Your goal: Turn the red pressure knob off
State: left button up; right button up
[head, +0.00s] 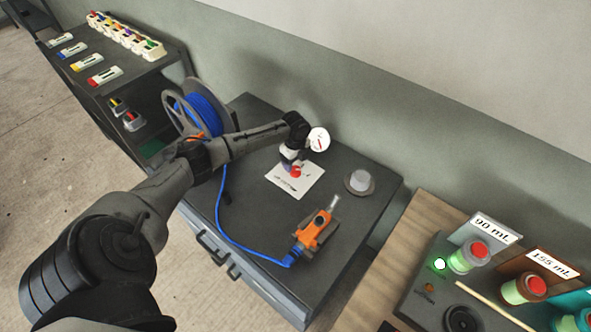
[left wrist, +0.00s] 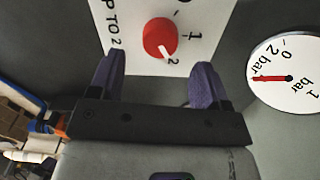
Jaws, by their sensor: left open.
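The red knob (left wrist: 160,38) sits on a white plate (left wrist: 212,20) printed with numbers. Its white pointer is turned toward the printed 2. The plate (head: 306,184) and part of the knob (head: 296,172) also show in the head view, on the dark cabinet top. A round white gauge (left wrist: 285,88) is beside the plate; its red needle points at the 2 bar side. The gauge (head: 319,140) is also in the head view. My left gripper (head: 291,162) is open at the knob, its two fingers (left wrist: 157,72) on either side and apart from it. My right gripper is out of view.
An orange tool (head: 315,229) on a blue hose (head: 238,238) lies in front on the cabinet (head: 265,110). A grey cup (head: 360,181) stands at right, and a hose reel (head: 200,112) at left. A wooden bench (head: 432,212) with labelled bottles is further right.

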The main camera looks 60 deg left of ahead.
aim_at(295, 169)
pick_arm(q)
jog(key=shift+f, duration=2.5)
jog(key=shift+c, duration=0.2)
